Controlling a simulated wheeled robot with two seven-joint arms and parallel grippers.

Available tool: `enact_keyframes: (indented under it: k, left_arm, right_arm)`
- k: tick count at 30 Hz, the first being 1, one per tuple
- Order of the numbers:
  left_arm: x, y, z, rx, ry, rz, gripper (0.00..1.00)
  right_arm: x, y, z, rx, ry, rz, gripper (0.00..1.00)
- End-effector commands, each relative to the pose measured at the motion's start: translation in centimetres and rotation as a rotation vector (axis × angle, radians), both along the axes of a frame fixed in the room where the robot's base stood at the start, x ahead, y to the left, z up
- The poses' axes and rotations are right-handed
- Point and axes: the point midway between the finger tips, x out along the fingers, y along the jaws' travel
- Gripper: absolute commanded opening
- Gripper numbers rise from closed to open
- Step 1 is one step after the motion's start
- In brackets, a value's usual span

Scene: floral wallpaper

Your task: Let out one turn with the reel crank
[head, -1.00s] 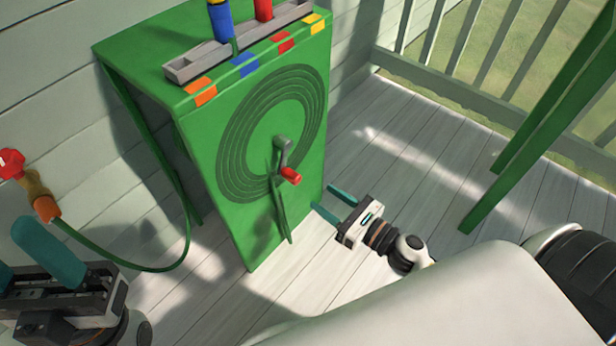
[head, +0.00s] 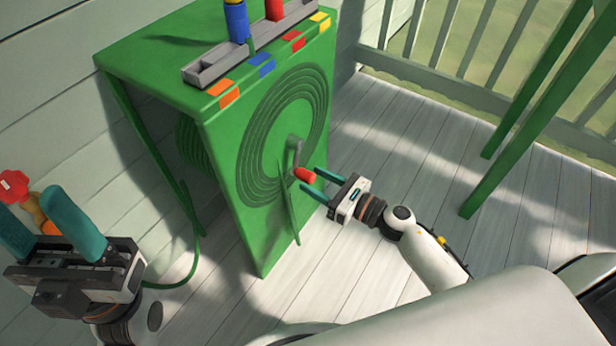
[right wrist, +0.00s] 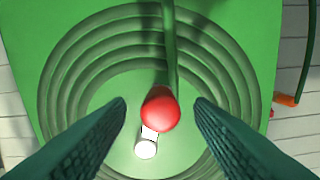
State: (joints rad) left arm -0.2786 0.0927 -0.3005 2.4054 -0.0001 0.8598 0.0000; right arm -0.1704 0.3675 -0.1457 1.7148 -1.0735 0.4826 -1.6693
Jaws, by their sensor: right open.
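The crank (head: 295,152) is a grey arm on the front of a green reel cabinet (head: 232,165). Its red knob (head: 304,174) points outward to the right. My right gripper (head: 311,178) is open, with its teal fingers reaching to the knob. In the right wrist view the red knob (right wrist: 160,108) appears between the two spread fingertips, with gaps on both sides. The white end of the crank (right wrist: 146,147) shows below it. My left gripper (head: 38,212) is open and empty at the lower left, away from the crank.
A grey tray (head: 208,72) with blue and red cylinders stands on the cabinet top. A green hose (head: 193,250) hangs beside the cabinet, near a red-handled tap (head: 14,186). Green posts (head: 520,130) stand at the right. The plank floor (head: 400,160) between is open.

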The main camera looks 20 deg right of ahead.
Motion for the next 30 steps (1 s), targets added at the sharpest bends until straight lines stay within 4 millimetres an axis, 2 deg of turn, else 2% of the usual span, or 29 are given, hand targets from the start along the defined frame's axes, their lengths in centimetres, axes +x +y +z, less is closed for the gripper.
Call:
enact_keyframes:
  k: [6,17,26,30]
  left_arm:
    - [0.0,0.0,0.3,-0.002,-0.012,0.001,0.55]
    - [0.0,0.0,0.3,-0.003,-0.012,0.001,0.55]
    - [0.1,0.0,0.2,-0.001,-0.010,0.002,0.55]
    - [0.1,0.0,0.2,-0.001,-0.010,0.002,0.55]
  right_arm:
    - [2.0,1.5,0.0,0.000,0.000,0.000,0.48]
    - [2.3,1.8,0.0,0.002,0.001,-0.001,0.48]
    - [2.3,1.8,0.0,0.001,0.001,-0.001,0.00]
    - [2.3,1.8,0.0,0.001,0.001,-0.001,0.00]
